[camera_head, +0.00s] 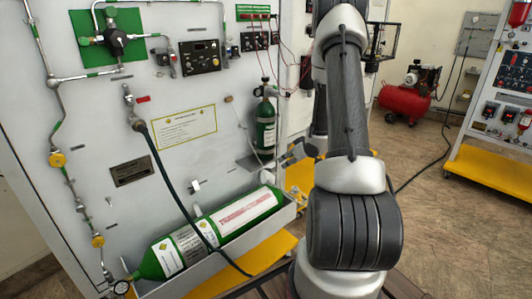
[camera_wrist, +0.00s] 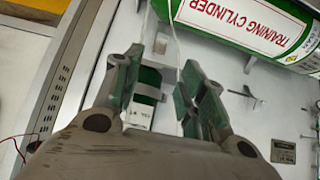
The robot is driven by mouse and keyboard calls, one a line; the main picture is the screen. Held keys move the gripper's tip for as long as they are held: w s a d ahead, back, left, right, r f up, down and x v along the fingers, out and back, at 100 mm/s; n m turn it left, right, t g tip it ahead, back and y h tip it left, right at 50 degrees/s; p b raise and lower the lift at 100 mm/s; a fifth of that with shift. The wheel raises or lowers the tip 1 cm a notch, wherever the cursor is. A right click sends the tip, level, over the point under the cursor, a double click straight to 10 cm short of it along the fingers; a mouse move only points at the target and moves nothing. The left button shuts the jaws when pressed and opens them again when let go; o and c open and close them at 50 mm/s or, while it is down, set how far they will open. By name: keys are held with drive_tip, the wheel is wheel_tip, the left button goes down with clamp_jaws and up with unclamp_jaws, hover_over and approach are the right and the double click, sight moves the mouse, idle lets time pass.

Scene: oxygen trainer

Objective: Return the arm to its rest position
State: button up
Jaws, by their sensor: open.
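My arm (camera_head: 347,110) stands in the middle of the head view, in front of the trainer panel (camera_head: 175,85). My gripper (camera_wrist: 160,90) is open in the wrist view, its two fingers spread apart. Part of it shows beside the arm in the head view (camera_head: 291,155), near the small upright green bottle (camera_head: 265,125). In the wrist view the green bottle with a white label (camera_wrist: 147,82) shows between and beyond the fingers, nearer the left one. I cannot tell whether a finger touches it.
A large green training cylinder (camera_head: 232,214) lies in a grey tray (camera_head: 287,216) below the panel, with a dark hose (camera_head: 168,180) across it. A yellow base (camera_head: 258,262) sticks out at the floor. A red compressor (camera_head: 404,102) and another panel stand right; floor between is open.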

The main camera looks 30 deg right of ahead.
drive_tip(key=s+d+f+m+g+h, duration=0.1)
drive_tip(key=s+d+f+g+h, duration=0.15)
drive_tip(key=s+f+g, duration=0.4)
drive_tip(key=s+d+r+m+g, duration=0.1)
drive_tip(key=s+d+r+m, duration=0.1)
drive_tip(key=s+r, duration=0.75)
drive_tip(key=s+a+r+t, duration=0.1)
drive_tip(key=s+a+r, duration=0.6)
drive_tip(key=a+r, duration=0.5)
drive_tip(key=s+a+r+t, duration=0.2)
drive_tip(key=s+a+r, duration=0.6)
drive_tip(key=a+r, duration=0.4)
wheel_tip(320, 180, up, 3)
drive_tip(key=shift+s+a+f+n+y, duration=0.1)
drive_tip(key=shift+s+a+n+y, duration=0.15)
drive_tip(key=shift+n+y, duration=0.2)
